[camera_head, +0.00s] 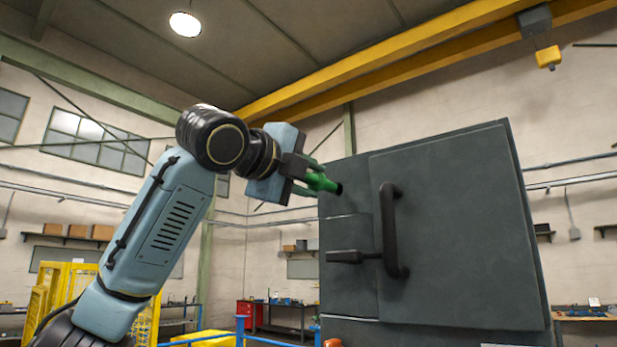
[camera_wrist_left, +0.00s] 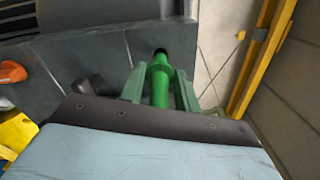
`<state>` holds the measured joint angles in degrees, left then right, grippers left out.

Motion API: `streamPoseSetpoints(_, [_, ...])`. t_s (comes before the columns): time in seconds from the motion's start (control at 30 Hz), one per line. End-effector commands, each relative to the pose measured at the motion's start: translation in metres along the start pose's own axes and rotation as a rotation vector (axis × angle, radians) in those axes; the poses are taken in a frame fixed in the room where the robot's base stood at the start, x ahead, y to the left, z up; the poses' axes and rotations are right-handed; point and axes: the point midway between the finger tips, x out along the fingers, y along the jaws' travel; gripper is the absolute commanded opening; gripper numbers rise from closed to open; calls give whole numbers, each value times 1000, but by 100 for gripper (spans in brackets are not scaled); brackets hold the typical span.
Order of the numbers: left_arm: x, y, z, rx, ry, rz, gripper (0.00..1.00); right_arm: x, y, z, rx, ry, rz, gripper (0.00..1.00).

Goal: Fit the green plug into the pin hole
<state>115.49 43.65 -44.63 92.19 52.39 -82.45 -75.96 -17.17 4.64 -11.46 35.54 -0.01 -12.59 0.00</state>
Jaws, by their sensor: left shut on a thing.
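The green plug (camera_head: 320,182) is in my left gripper (camera_head: 307,181), which is shut on it. The plug points right, and its dark end is close to the left part of the dark grey cabinet front (camera_head: 450,230). In the left wrist view the plug (camera_wrist_left: 160,82) stands out between the two fingers (camera_wrist_left: 160,88), with its dark tip against or just before the grey panel (camera_wrist_left: 112,58). I cannot tell whether the tip touches the panel. I cannot make out the pin hole; the plug or gripper may hide it. My right gripper is not in view.
A large black handle (camera_head: 393,230) and a black lever (camera_head: 345,257) stick out of the cabinet below and right of the plug. Yellow fencing (camera_head: 60,290) and a red tool chest (camera_head: 250,314) stand farther back. The space left of the cabinet is open.

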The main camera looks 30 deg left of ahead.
Motion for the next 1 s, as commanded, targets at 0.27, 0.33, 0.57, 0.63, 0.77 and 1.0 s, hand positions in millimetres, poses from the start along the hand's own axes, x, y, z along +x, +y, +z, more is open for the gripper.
streamPoseSetpoints(0.27, [0, 0, 0, 0, 0, -1, 7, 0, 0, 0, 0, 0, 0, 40])
streamPoseSetpoints(0.33, [0, 0, 0, 0, 0, -1, 7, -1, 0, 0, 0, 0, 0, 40])
streamPoseSetpoints(0.57, [0, 0, 0, 0, 0, -1, 7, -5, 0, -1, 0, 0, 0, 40])
streamPoseSetpoints(0.63, [0, 0, 0, 0, 0, -1, 7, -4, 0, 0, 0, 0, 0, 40])
streamPoseSetpoints(0.77, [0, 0, 0, 0, 0, -1, 7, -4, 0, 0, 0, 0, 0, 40])
streamPoseSetpoints(1.0, [4, -1, 0, 0, 1, -1, 7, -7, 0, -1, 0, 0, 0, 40])
